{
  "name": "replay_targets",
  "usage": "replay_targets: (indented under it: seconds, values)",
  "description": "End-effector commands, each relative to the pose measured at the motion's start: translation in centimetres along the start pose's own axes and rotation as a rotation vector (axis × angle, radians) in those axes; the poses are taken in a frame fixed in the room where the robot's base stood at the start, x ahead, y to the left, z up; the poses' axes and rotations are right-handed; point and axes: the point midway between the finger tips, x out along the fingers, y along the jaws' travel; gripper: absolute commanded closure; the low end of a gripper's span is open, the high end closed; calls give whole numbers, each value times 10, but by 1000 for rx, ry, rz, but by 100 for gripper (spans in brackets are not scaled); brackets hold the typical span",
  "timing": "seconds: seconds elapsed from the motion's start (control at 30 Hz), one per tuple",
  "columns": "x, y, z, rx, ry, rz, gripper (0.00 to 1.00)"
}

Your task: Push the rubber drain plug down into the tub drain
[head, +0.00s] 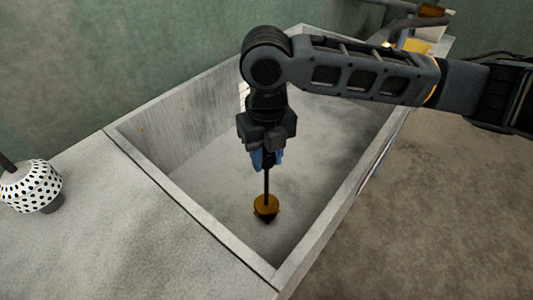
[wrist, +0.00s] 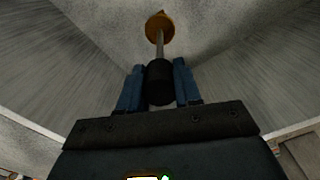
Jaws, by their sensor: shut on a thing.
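My gripper (head: 267,160) points down inside the grey tub (head: 183,201). In the wrist view its two blue fingers (wrist: 159,90) are shut on the black grip (wrist: 159,82) of a thin rod. At the rod's far end is an orange-brown disc (head: 266,203), which also shows in the wrist view (wrist: 160,36). A dark tip (head: 266,218) shows just below the disc in the head view; I take this end piece for the drain plug. I cannot tell whether it touches the tub floor or sits in the drain. No drain opening is clearly visible.
The tub walls surround my gripper on all sides. A white black-dotted round object (head: 31,187) stands on the ledge at left. A faucet (head: 408,28) and a yellow item (head: 417,46) are at the tub's far right end. The brown floor at right is bare.

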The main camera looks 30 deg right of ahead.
Motion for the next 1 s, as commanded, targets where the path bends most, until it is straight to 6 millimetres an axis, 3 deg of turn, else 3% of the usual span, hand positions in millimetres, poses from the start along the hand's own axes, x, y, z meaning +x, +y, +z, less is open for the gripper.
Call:
replay_targets:
  seconds: [0.47,1.0]
  values:
    - [13,0,0,0,0,0,100]
    - [14,0,0,0,0,0,100]
